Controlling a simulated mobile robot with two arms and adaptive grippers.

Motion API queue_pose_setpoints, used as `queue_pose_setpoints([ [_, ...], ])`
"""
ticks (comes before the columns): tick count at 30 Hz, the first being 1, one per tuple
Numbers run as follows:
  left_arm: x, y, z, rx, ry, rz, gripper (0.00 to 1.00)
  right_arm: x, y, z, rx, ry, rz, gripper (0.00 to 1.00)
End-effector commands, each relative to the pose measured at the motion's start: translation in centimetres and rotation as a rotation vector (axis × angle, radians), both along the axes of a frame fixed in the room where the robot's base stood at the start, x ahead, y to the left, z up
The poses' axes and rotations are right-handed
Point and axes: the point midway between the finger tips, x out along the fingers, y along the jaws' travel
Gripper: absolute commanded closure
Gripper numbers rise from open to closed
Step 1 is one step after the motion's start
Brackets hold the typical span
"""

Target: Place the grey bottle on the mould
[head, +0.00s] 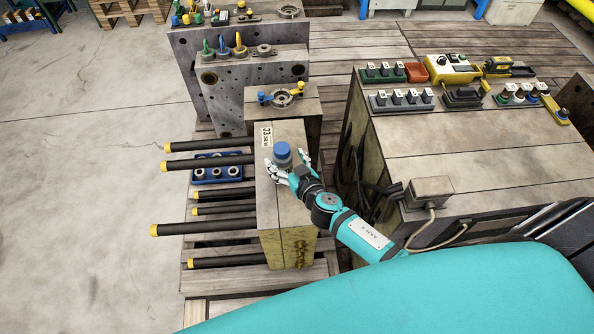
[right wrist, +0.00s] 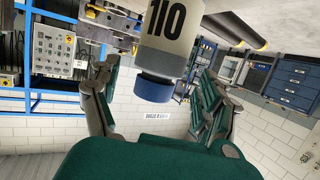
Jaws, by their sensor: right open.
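The grey bottle (head: 282,152) with a blue cap is seen from above, over the top of the mould (head: 268,205), a beige block with a "33" label. It looks upright; its base is hidden, so I cannot see how it meets the mould. My right gripper (head: 287,164) is open, with its fingers on either side of the bottle. In the right wrist view the bottle (right wrist: 178,45) shows a "110" mark, a grey band and its blue cap pointing down in the picture, between the spread fingers, with visible gaps. My left gripper is not in view.
Black rods (head: 205,228) with yellow ends stick out left of the mould. A blue tray (head: 222,182) of rings lies among them. Steel plates (head: 255,92) stand behind. A wooden bench (head: 450,145) with tools and small trays is at right. The floor at left is clear.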

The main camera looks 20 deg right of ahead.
Motion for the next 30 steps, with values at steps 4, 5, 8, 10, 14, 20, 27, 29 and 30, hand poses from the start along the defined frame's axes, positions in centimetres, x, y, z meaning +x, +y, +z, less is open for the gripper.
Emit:
queue_pose_setpoints([
  [4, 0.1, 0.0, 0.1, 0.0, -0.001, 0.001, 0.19, -3.4, -0.4, 1.0, 0.001, 0.002, 0.001, 0.21],
  [5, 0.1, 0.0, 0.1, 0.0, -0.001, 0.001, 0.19, -4.0, -0.4, 1.1, 0.001, 0.001, 0.001, 0.21],
  [8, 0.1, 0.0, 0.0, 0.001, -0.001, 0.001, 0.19, -5.8, -0.7, 1.8, 0.001, 0.001, 0.0, 0.21],
  [10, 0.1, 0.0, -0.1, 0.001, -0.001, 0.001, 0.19, -6.8, -0.7, 2.0, 0.0, 0.001, 0.0, 0.21],
  [14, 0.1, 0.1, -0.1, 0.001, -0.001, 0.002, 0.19, -7.9, -0.9, 2.4, -0.001, 0.0, -0.001, 0.21],
  [20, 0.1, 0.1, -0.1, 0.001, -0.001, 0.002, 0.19, -8.3, -1.0, 2.6, -0.001, 0.0, -0.001, 0.21],
  [27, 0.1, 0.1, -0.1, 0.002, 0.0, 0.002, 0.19, -8.3, -1.0, 2.6, -0.001, -0.001, 0.0, 0.21],
  [29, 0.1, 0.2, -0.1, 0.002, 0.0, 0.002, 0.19, -8.3, -1.0, 2.6, -0.001, -0.001, 0.0, 0.21],
  [30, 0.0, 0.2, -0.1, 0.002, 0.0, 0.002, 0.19, -8.3, -0.9, 2.6, -0.001, -0.001, 0.0, 0.21],
])
